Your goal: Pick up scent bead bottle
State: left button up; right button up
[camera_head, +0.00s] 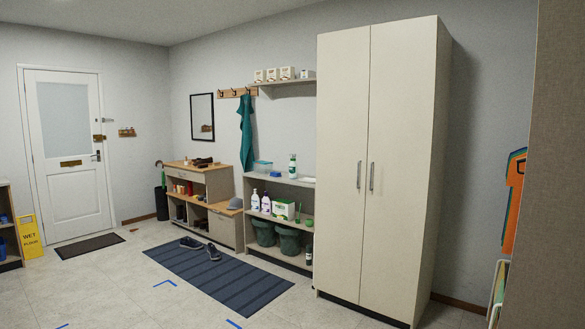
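Several bottles stand on the open shelf unit (279,181) left of the tall cabinet; none can be surely told as the scent bead bottle at this size. A white and green bottle (292,168) is on its top board. A white bottle (255,200) and a white and purple bottle (265,204) stand side by side on the middle board. Neither of my grippers is in view.
A tall closed two-door cabinet (345,130) stands right of the shelves. A striped blue rug (230,285) lies before them, with dark shoes (213,252) on it. A yellow wet-floor sign (30,236) stands near the door (68,205). The left foreground floor is mostly clear.

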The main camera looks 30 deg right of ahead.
aim_at(292, 166)
jog(key=i+l+z, duration=0.25)
jog(key=i, duration=1.1)
jog(key=i+l+z, duration=0.1)
jog(key=i+z, duration=0.15)
jog(key=i, duration=4.2)
